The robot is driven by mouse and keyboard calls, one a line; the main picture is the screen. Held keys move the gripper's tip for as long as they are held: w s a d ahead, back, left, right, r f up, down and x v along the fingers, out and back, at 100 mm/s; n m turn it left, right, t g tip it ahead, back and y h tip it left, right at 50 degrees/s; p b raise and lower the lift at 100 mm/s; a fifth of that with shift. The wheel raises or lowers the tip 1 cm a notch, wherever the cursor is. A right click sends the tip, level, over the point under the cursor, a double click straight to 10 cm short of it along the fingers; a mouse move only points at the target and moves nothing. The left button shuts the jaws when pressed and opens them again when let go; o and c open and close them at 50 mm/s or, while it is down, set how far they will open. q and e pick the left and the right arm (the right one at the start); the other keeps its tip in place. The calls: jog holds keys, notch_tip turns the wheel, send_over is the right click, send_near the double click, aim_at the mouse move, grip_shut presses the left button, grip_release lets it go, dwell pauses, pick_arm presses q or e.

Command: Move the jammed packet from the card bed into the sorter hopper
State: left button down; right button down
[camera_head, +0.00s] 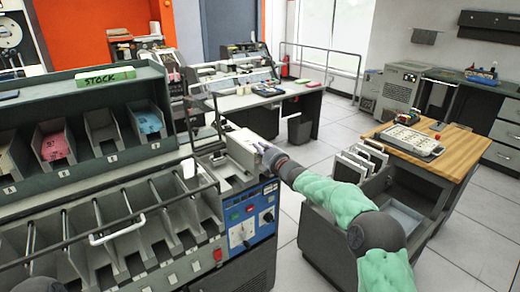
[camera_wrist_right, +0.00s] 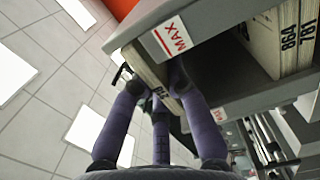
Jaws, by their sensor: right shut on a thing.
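My right gripper (camera_head: 266,152) is at the right end of the card machine, shut on a cream packet (camera_head: 243,148). In the right wrist view the purple fingers (camera_wrist_right: 165,95) close around the cream packet (camera_wrist_right: 146,70), which is partly hidden by them and by a grey edge. That grey edge (camera_wrist_right: 200,28) carries a red and white MAX label (camera_wrist_right: 170,38) and lies right beside the packet. I cannot tell whether the packet touches it. More cream cards, marked 804 and 781 (camera_wrist_right: 290,38), stand past the edge.
The card machine (camera_head: 130,215) has several open pockets and a rail along its front. A blue control panel (camera_head: 250,218) sits below the gripper. A wooden-topped desk (camera_head: 445,150) with a card rack (camera_head: 362,158) stands at right. Floor between them is partly clear.

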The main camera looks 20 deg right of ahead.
jog(key=shift+f+b, duration=0.35)
jog(key=shift+f, duration=0.2)
jog(key=shift+f, duration=0.1)
jog(key=shift+f, duration=0.5)
